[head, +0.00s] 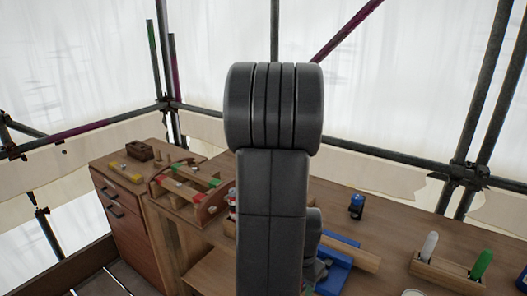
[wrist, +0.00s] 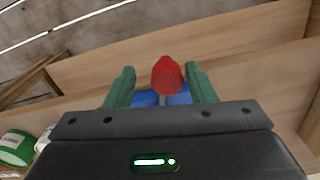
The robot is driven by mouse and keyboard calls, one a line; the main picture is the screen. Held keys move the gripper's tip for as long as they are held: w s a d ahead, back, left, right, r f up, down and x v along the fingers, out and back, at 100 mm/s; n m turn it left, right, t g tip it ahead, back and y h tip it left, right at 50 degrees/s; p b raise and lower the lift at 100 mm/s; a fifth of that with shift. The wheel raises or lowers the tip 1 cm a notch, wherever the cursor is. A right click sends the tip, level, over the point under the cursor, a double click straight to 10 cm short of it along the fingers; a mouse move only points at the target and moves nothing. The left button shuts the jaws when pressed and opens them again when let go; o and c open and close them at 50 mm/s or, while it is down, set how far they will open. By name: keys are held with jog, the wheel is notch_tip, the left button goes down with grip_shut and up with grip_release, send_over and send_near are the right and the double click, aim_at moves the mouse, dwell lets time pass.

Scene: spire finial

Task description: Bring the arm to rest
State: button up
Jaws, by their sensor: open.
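My gripper (wrist: 160,70) shows in the wrist view with its two green fingers apart. A red round-tipped piece (wrist: 167,75) shows between the fingers, with a visible gap on each side. A blue surface (wrist: 178,99) lies beyond it, partly covered by the gripper body. In the head view my dark arm stands upright in the middle and hides much of the bench; my gripper's fingers cannot be made out there.
The wooden bench (head: 395,222) holds a blue tray (head: 346,258), a small blue-and-black item (head: 357,205) and a rack (head: 444,273) with white and green handles. A wooden frame (head: 203,205) with coloured blocks stands left, beside a drawer cabinet (head: 130,215). Scaffold poles stand behind.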

jog(key=shift+s+d+n, duration=0.15)
jog(key=shift+s+n, duration=0.05)
jog(key=shift+n, duration=0.1)
jog(key=shift+s, duration=0.1)
